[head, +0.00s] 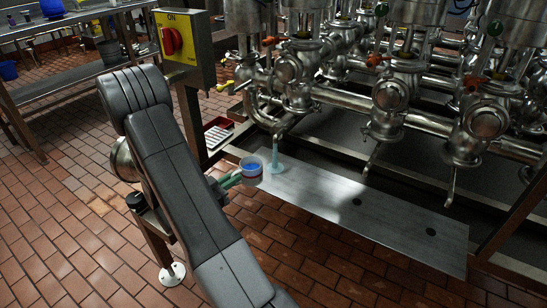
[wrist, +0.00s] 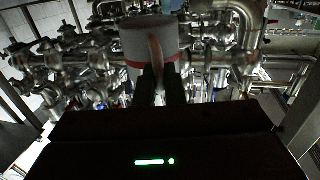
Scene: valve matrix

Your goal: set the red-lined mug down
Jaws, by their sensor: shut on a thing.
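The red-lined mug (head: 251,170) is pale with a red band and looks blue inside in the head view. My gripper (head: 230,180) is shut on it from the left and holds it above the brick floor, near the left end of a metal plate. In the wrist view the mug (wrist: 150,42) is grey with a red band low on its side. The fingers of my gripper (wrist: 160,85) close on its handle, which faces the camera. The mug looks about upright. Its underside is hidden in the head view.
The flat metal plate (head: 370,215) lies under the valve pipes, with bare room and dark holes. A red tray (head: 218,130) and a yellow switch box (head: 184,45) are behind.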

